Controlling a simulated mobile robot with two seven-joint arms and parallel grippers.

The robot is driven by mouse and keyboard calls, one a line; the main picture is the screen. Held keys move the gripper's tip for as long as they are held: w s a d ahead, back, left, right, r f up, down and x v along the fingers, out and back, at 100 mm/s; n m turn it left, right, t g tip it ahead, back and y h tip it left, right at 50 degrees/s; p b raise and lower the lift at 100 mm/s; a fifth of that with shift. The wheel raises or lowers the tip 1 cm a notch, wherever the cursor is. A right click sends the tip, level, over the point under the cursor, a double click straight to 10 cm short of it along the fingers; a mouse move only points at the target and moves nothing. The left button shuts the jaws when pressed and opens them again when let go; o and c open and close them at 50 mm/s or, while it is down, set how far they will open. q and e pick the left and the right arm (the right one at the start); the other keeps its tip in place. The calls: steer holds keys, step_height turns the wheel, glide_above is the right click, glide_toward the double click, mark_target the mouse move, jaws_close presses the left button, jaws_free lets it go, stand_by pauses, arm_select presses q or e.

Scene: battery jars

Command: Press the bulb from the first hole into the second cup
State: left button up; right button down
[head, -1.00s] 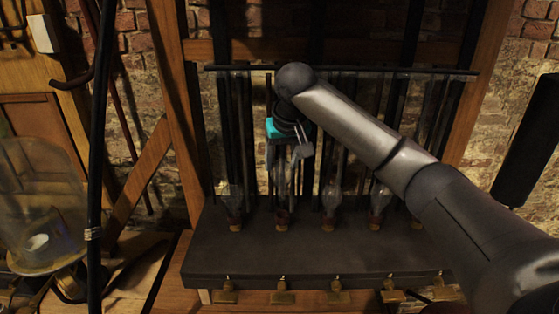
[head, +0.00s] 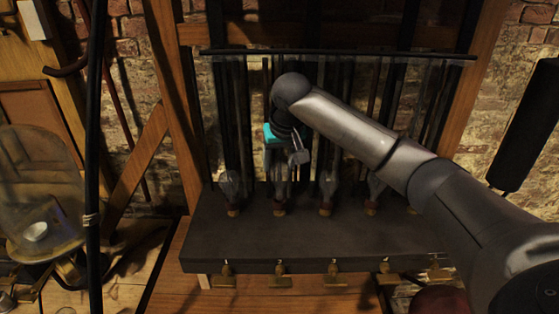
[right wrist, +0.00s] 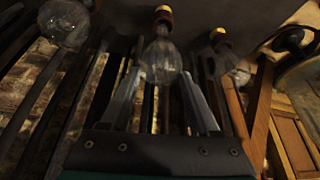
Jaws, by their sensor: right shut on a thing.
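My right gripper (head: 281,168) points down over the dark ledge (head: 310,240), at the second bulb from the left. In the right wrist view its two fingers (right wrist: 160,78) are on either side of a clear glass bulb (right wrist: 160,58), shut on it. That bulb (head: 279,192) stands upright, its base at the second cup (head: 279,210) on the ledge. How deep the base sits cannot be told. Another bulb (head: 229,186) stands to its left and another (head: 327,186) to its right, each over its own cup. My left gripper is not in view.
Dark vertical rods and a crossbar (head: 340,54) stand behind the bulbs, close to my right gripper. Several brass fittings (head: 334,276) line the ledge's front. A large glass jar (head: 38,190) stands at the left. A wooden frame (head: 170,100) flanks the ledge.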

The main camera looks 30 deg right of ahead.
steer(key=shift+f, duration=1.25)
stand_by(0.8)
steer(key=shift+c, duration=0.2)
jaws_free()
steer(key=v, duration=1.5)
steer(key=shift+b, duration=0.4)
steer(key=shift+s+r, duration=0.1)
